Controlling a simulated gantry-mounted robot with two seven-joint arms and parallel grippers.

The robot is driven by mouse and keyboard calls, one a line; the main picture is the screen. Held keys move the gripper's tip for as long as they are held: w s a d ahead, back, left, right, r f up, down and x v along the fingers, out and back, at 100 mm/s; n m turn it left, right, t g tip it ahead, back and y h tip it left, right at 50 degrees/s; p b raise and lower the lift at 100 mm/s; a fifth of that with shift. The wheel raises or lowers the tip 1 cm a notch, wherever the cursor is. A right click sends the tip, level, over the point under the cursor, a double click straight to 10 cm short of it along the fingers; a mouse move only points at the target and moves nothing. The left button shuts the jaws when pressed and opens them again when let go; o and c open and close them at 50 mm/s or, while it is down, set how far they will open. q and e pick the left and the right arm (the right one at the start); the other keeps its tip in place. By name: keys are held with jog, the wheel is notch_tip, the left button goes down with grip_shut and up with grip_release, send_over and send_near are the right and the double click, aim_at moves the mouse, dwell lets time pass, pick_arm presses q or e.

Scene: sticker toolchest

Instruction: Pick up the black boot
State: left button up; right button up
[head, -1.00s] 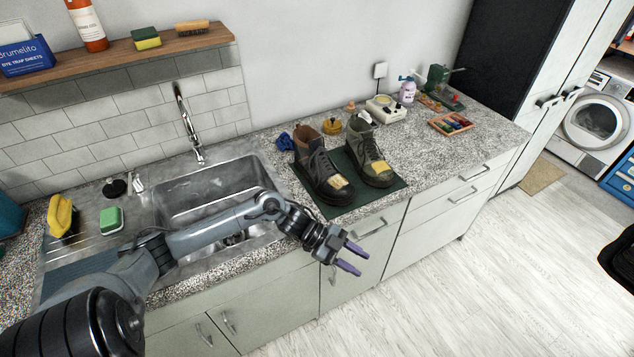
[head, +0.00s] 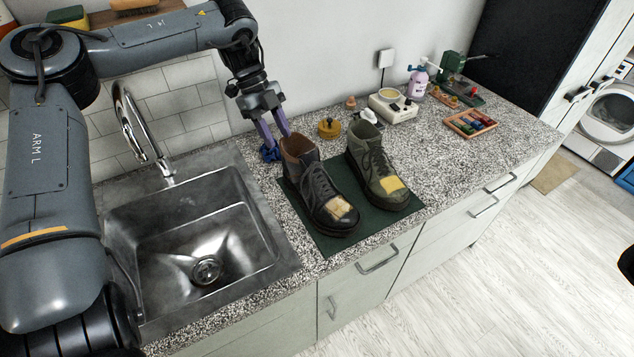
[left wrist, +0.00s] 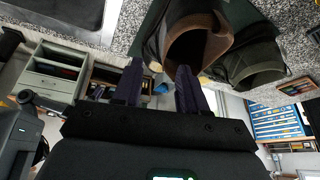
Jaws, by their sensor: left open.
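The black boot (head: 318,192) stands upright on a dark green mat (head: 335,236), with a brown-lined opening and a tan patch on its toe. An olive-green boot (head: 378,168) with a yellow patch stands to its right. My left gripper (head: 279,141) is open and points down just behind the black boot's heel and collar. In the left wrist view, the brown collar (left wrist: 207,38) shows just beyond the open fingers (left wrist: 160,66). Nothing shows between the fingertips; I cannot tell whether they touch the boot. My right gripper is not in view.
A metal sink (head: 150,240) with a tall faucet (head: 135,125) lies left of the mat. A blue crumpled item (head: 269,154) is by the fingertips. A yellow round tin (head: 329,129) and a white device (head: 392,107) stand behind the boots. The right counter front is clear.

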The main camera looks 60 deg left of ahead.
aim_at(291, 158)
pick_arm(q)
jog(key=x, duration=0.4)
jog(key=shift+w+f, duration=0.2)
jog(key=shift+w, duration=0.1)
jog(key=shift+p+x, duration=0.85)
jog(key=shift+x, duration=1.4)
jog(key=shift+w+d+f, duration=0.1)
jog(key=shift+d+f, duration=0.25)
jog(key=shift+f, duration=0.15)
grip_shut()
jog(key=shift+r, duration=0.1)
